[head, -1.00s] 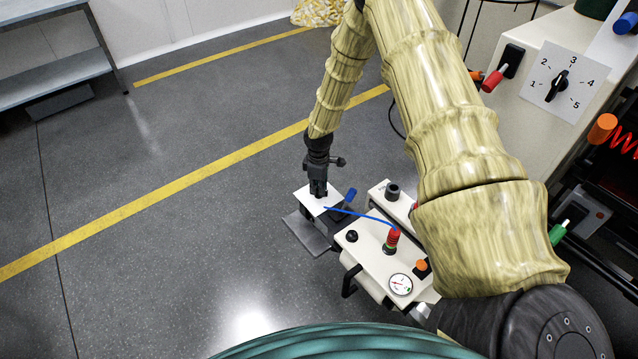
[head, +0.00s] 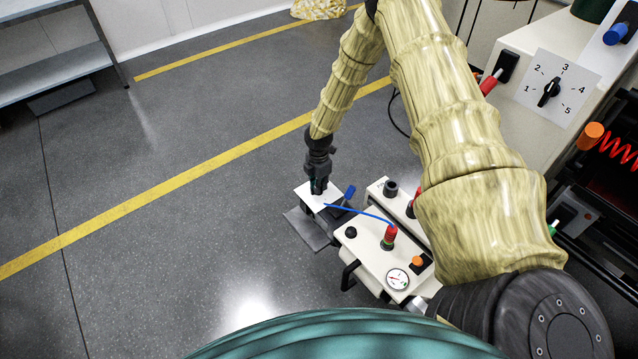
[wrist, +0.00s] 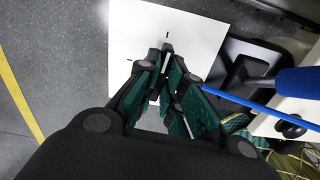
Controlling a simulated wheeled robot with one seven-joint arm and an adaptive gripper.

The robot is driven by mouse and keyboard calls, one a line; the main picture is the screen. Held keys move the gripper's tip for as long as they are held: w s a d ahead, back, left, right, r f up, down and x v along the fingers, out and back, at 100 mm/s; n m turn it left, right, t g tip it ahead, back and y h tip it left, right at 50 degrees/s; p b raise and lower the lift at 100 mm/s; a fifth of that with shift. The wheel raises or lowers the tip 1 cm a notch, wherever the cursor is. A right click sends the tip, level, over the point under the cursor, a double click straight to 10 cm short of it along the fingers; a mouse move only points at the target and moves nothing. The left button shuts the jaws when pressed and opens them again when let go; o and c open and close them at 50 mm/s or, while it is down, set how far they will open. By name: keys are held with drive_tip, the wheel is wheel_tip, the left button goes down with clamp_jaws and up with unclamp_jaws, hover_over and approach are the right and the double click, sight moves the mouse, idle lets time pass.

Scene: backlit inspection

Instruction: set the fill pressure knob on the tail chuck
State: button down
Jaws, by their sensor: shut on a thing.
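A white dial plate (wrist: 190,25) with short black tick marks lies under my gripper (wrist: 164,78) in the wrist view. It also shows in the head view (head: 304,197). My gripper, pointing down in the head view (head: 318,189), is shut on a small dark knob (wrist: 166,58) at the plate. A white line shows on the knob between the fingertips. The fingers hide most of the knob, and I cannot read its setting. I see no numbers on this plate.
A blue hose (head: 360,213) runs from the plate to a red-topped fitting (head: 390,235) on a cream unit with a round gauge (head: 397,279). A cabinet at right has a dial numbered 1 to 5 (head: 549,91). Open floor lies to the left.

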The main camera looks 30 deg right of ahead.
drive_tip(key=shift+d+n, duration=0.1)
drive_tip(key=shift+n, duration=0.3)
drive_tip(key=c, duration=1.6)
unclamp_jaws()
drive_tip(key=shift+o, duration=0.3)
wheel_tip(320, 180, up, 12)
